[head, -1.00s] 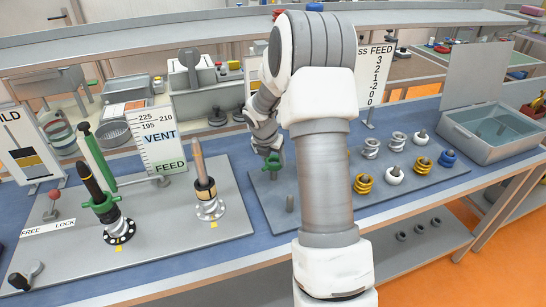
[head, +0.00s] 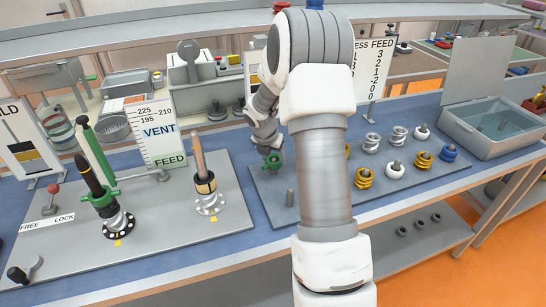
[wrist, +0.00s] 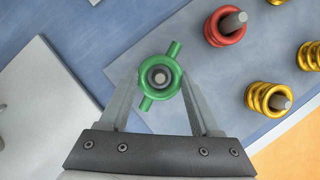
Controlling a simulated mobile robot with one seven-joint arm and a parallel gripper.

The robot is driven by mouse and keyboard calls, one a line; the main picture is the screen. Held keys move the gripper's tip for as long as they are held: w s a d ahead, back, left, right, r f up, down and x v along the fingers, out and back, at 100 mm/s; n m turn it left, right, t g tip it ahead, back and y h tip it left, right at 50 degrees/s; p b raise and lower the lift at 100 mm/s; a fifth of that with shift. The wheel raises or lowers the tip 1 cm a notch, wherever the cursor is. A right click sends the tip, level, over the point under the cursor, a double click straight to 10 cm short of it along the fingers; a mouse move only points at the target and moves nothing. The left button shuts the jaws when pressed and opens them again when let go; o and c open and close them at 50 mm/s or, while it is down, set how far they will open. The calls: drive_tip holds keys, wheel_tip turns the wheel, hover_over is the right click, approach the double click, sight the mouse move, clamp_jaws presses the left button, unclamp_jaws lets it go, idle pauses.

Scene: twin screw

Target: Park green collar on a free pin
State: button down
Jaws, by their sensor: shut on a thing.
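A green collar (wrist: 146,80), a ring with two stub handles, sits between the fingers of my gripper (wrist: 160,85) in the wrist view. A grey pin tip (wrist: 160,77) shows in the ring's hole, so the collar appears to be around that pin; how far down it sits I cannot tell. In the head view the collar (head: 274,160) is at the far left of the grey pin board (head: 265,188), below my gripper (head: 270,148). A bare pin (head: 290,197) stands nearer the front of the board.
A red coil (wrist: 222,40) and yellow coils (wrist: 258,98) sit on pins to the right. White and blue coils (head: 449,153) are farther right. The left board (head: 165,225) carries two posts, one with a green-handled piece (head: 104,200). My arm hides part of the pin board.

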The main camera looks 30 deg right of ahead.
sight(273, 174)
drive_tip(key=shift+f+b, duration=0.85)
drive_tip(key=shift+f, duration=0.85)
unclamp_jaws()
drive_tip(key=p+v, duration=0.2)
drive_tip(key=v, duration=1.5)
drive_tip(key=shift+r, duration=0.2)
